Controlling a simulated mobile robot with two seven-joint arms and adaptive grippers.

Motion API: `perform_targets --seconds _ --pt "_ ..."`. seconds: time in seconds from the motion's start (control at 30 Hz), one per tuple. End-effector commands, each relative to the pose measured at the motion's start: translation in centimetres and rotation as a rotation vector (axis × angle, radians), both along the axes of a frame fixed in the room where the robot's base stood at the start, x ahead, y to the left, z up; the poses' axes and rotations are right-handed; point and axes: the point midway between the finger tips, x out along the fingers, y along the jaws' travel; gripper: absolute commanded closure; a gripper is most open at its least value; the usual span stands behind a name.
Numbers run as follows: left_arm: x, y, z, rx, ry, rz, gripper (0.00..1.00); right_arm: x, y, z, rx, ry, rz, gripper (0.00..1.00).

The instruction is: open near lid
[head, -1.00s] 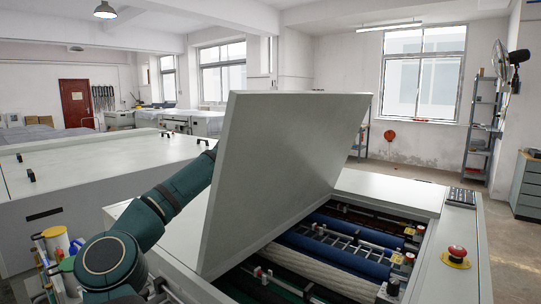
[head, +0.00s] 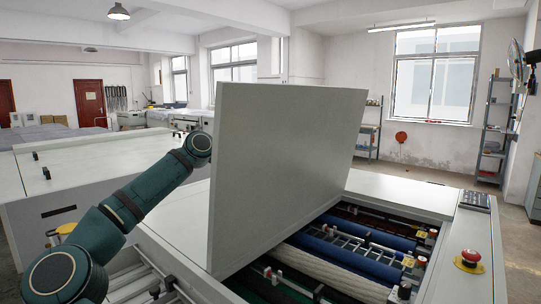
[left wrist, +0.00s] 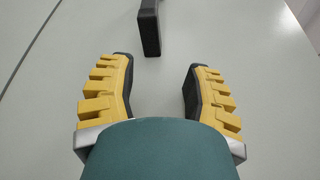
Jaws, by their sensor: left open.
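The near lid (head: 285,165) is a large pale grey panel, tilted up steeply over the near machine. Rollers (head: 330,250) show in the opening below it. My left arm comes in from the left and reaches behind the lid, which hides my left gripper in the head view. In the left wrist view my left gripper (left wrist: 158,92) is open, with yellow-backed fingers spread and nothing between them. A black handle (left wrist: 149,28) stands on a pale panel (left wrist: 240,50) just beyond the fingertips. My right gripper is in neither view.
A red emergency stop button (head: 469,257) and a dark keypad (head: 475,200) sit on the machine's right edge. Another pale machine (head: 110,165) with small black handles stands at the left. Open floor shows at the right.

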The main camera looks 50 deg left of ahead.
Motion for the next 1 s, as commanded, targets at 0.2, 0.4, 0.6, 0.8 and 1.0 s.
perform_targets --seconds 0.2,0.4,0.6,0.8,1.0 --pt "-0.4 0.1 -0.1 0.0 0.0 -0.001 0.5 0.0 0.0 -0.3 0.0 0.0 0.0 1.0" --pt "-1.6 0.5 0.0 -0.001 0.0 0.0 0.5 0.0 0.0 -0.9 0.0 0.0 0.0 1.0" --pt "-2.9 0.9 0.1 -0.001 0.0 0.001 0.5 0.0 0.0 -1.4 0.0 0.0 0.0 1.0" --pt "-4.1 1.3 0.2 -0.001 -0.001 0.002 0.5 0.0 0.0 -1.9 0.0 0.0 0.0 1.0" --pt "-5.3 1.6 0.3 -0.001 -0.001 0.002 0.5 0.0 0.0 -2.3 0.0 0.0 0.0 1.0"
